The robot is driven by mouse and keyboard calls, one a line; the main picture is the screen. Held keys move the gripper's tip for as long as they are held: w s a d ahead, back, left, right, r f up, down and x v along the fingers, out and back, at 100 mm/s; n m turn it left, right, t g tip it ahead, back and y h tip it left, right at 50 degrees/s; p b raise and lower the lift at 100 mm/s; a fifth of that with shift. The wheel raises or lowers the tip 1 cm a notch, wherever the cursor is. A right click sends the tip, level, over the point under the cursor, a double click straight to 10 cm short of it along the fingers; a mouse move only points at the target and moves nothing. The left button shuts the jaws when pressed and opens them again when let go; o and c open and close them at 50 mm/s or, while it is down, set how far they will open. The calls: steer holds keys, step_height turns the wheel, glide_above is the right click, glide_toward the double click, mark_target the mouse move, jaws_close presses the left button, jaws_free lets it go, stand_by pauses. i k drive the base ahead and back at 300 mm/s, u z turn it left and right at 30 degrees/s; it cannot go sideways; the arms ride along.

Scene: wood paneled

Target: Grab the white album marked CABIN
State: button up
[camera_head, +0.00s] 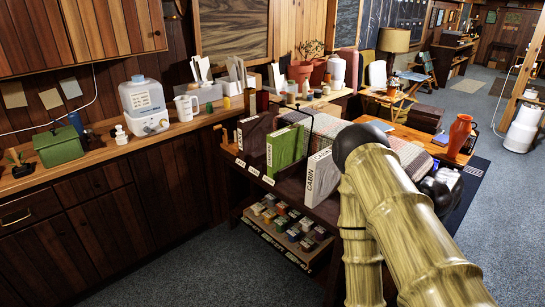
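The white album marked CABIN (321,177) stands upright at the right end of a row of albums on a dark wooden cart or table, its lettered edge facing me. My arm's dark joint is just to its right and covers part of the area behind it. A green album (287,147) stands to its left, and a dark grey-brown album (256,133) stands further left; both also have lettered pale spines. Dark dividers separate the albums. My arm's links cross the lower right of the view, but my gripper is not visible.
A lower shelf (262,233) holds several small coloured items. A counter (90,157) along the wall carries a white appliance (143,105), a white pitcher (186,107) and a green box (59,146). Blue-grey floor (185,275) is open in front.

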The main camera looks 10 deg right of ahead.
mark_target(322, 179)
steer(key=u, duration=0.75)
steer(key=i, duration=1.35)
steer(key=z, duration=0.75)
steer(key=i, duration=0.65)
steer(key=z, duration=0.75)
